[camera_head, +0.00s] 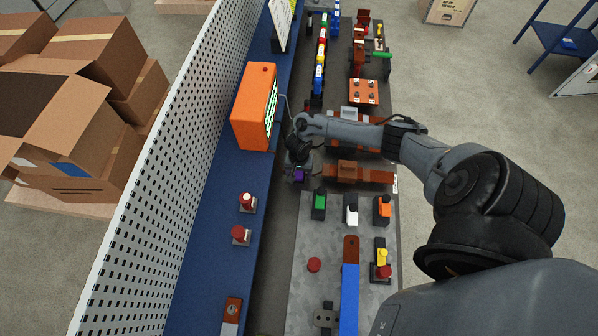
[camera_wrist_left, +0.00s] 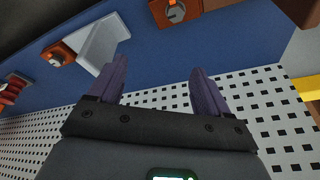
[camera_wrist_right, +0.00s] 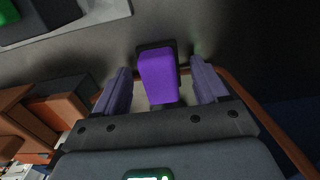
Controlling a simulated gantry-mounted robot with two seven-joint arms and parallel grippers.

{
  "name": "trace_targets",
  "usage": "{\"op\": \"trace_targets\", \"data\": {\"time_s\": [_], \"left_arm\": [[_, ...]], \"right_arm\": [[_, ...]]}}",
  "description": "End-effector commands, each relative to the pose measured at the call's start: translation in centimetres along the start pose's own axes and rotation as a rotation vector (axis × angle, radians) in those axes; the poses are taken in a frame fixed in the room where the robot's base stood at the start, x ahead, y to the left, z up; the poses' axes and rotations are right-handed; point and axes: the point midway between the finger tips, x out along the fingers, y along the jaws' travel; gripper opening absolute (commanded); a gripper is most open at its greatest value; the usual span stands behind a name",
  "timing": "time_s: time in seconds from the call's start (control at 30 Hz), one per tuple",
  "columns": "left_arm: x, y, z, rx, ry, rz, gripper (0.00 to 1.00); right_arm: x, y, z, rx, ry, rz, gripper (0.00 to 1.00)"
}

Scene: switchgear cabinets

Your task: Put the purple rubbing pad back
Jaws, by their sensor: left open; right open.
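The purple rubbing pad (camera_wrist_right: 158,76) sits on a dark base in the right wrist view, between the fingers of my right gripper (camera_wrist_right: 161,84). The fingers are open, with a gap visible on each side of the pad. In the head view, a little purple of the pad (camera_head: 299,175) shows just below my right gripper (camera_head: 297,160), beside the blue shelf. My left gripper (camera_wrist_left: 158,85) is open and empty in the left wrist view, facing a blue surface and white pegboard. It is not in the head view.
An orange box with a screen (camera_head: 254,106) stands on the blue shelf (camera_head: 205,200) near my right gripper. Green (camera_head: 319,205), white (camera_head: 351,209) and orange (camera_head: 382,209) switches sit on the grey panel (camera_head: 300,265). A brown bar (camera_head: 360,174) lies right of the gripper.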

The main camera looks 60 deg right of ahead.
Motion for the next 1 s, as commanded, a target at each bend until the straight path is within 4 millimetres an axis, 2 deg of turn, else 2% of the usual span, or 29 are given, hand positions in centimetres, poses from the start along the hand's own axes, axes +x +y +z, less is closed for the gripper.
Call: {"op": "trace_targets", "data": {"time_s": [0.17,0.27,0.7,0.83,1.0], "left_arm": [[-0.3,0.0,-0.1,0.001,0.000,0.000,0.78],[-0.7,0.0,-0.2,0.000,0.000,0.000,0.78],[-2.1,0.2,-0.8,-0.012,0.002,0.010,0.78],[-2.3,0.2,-0.8,-0.012,0.002,0.010,0.78],[-2.4,0.2,-0.8,-0.011,0.002,0.009,0.78]], "right_arm": [[-1.1,0.0,0.0,0.000,0.000,0.000,0.72],[-2.5,0.0,0.0,-0.001,0.000,0.000,0.72],[-10.1,-0.1,0.0,-0.002,0.001,-0.002,0.72],[-11.5,0.0,0.0,-0.001,0.000,-0.001,0.72],[-12.2,0.0,0.0,-0.001,-0.001,0.001,0.72]]}}
